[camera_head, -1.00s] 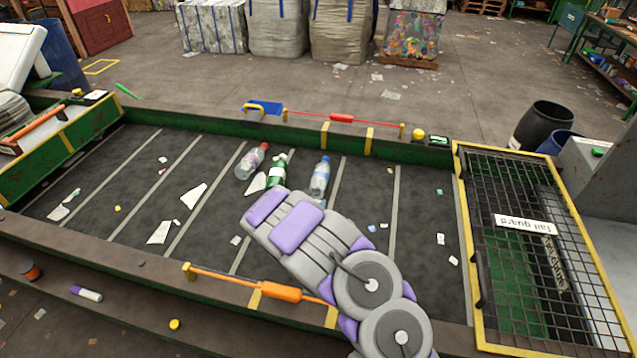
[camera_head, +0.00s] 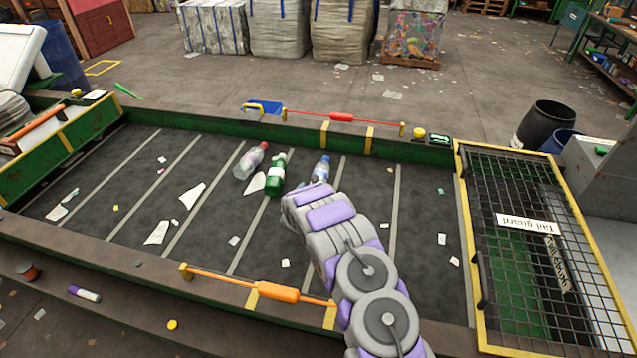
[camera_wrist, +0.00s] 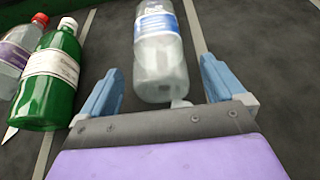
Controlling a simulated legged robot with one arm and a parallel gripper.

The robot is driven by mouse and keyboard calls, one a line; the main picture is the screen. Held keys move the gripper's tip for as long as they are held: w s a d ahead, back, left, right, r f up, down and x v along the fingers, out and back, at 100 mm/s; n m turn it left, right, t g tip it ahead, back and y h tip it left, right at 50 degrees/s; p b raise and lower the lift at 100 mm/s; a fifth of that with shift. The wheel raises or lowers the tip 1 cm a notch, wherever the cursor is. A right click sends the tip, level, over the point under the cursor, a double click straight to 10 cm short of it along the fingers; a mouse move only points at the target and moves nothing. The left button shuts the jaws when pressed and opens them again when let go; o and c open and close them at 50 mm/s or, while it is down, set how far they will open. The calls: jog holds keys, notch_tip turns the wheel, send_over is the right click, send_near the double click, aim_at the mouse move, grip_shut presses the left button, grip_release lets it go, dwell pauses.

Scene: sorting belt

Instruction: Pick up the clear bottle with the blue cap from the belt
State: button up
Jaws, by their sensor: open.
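The clear bottle with the blue cap (camera_head: 321,168) lies on the dark belt (camera_head: 420,230), its lower part hidden behind my arm in the head view. In the wrist view the clear bottle (camera_wrist: 161,60) shows its blue and white label and its base, which points toward my gripper. My gripper (camera_wrist: 163,80) is open, with one blue finger on each side of the bottle's base end. I cannot tell if either finger touches it. In the head view my arm covers the fingers.
A green bottle (camera_head: 276,176) with a white label lies just left of the clear bottle. A clear bottle with a red cap (camera_head: 251,161) lies farther left. Paper scraps are scattered on the belt. A yellow-framed tail guard (camera_head: 525,224) stands at the right.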

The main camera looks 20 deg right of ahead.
aim_at(321, 175)
jog(key=shift+x, duration=2.25)
jog(key=c, duration=1)
